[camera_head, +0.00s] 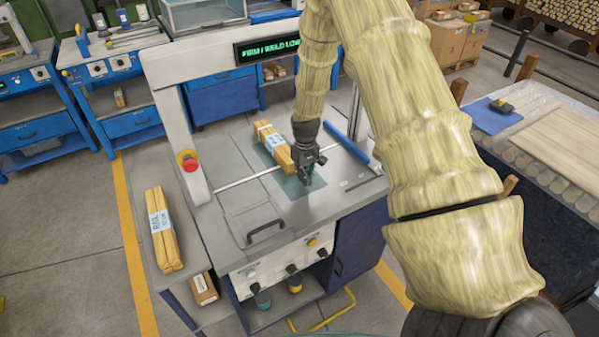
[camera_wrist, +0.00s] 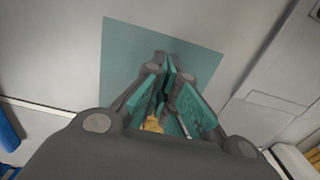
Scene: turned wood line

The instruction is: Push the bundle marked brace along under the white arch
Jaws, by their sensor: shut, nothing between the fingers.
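A bundle of light wood sticks (camera_head: 272,142) with a pale label lies on the bench's grey top, partly over a teal patch (camera_head: 312,187). A second banded bundle (camera_head: 162,230) lies on the grey strip at the left. Neither label can be read, so I cannot tell which is marked brace. The white arch (camera_head: 178,100) stands over the bench, with a lit sign on its beam. My gripper (camera_head: 307,184) is shut and empty, low over the teal patch, at the near right end of the first bundle. Its closed fingers (camera_wrist: 168,68) point over the teal patch in the wrist view.
A red stop button (camera_head: 188,161) sits on the arch's left post. A blue roll (camera_head: 346,143) lies along the bench's right side. A black handle (camera_head: 265,231) is on the bench top near the front. Bare grey top lies left of the teal patch.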

